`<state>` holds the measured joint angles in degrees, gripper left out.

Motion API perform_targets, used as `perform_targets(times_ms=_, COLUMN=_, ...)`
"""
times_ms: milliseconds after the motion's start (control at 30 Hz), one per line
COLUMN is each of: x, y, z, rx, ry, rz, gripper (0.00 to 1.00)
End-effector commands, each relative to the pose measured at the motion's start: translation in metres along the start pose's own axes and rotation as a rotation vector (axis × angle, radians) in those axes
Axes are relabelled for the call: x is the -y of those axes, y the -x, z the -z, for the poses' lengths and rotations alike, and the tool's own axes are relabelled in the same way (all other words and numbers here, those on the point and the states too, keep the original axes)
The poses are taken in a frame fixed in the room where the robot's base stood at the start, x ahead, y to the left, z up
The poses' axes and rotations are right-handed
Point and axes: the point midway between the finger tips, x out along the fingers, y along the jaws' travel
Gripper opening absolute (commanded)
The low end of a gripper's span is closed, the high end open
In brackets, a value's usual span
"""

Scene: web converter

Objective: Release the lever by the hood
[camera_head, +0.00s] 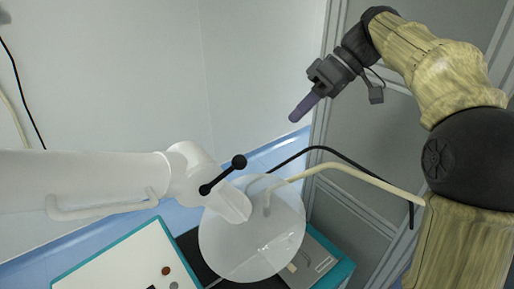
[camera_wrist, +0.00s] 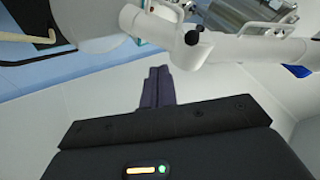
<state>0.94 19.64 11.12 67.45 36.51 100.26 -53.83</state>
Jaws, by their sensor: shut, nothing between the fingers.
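A black lever (camera_head: 222,175) with rounded ends sits on the joint of a white jointed arm, just above the hood (camera_head: 245,245). The hood is a round, translucent dish at the end of that arm. In the wrist view a black knob (camera_wrist: 192,37), likely the lever's end, shows on the white joint, with part of the hood (camera_wrist: 85,25) at upper left. My gripper (camera_head: 294,117) is up and to the right of the lever, clearly apart from it. Its purple fingers (camera_wrist: 157,75) are shut and empty, pointing down-left in the head view.
The white arm's tube (camera_head: 80,180) comes in from the left. Below the hood is a teal-edged machine with a control panel (camera_head: 135,265). A beige hose (camera_head: 350,172) and a black cable (camera_head: 345,155) run right of the hood. A grey cabinet (camera_head: 375,165) stands behind.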

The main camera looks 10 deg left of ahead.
Motion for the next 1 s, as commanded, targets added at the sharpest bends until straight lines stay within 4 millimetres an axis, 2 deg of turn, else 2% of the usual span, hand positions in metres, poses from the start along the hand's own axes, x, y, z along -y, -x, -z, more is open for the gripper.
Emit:
perform_targets(times_ms=267, x=0.002, y=-0.029, z=0.000, rx=0.003, ry=-0.001, rz=0.004, gripper=0.00)
perform_targets(times_ms=700, x=0.003, y=-0.101, z=0.001, rx=0.005, ry=0.000, rz=0.002, gripper=0.00)
perform_targets(times_ms=800, x=0.021, y=-0.102, z=0.003, rx=0.002, ry=0.002, rz=0.000, gripper=0.00)
perform_targets(times_ms=1000, x=0.037, y=-0.110, z=0.004, rx=0.001, ry=0.000, rz=0.000, gripper=0.00)
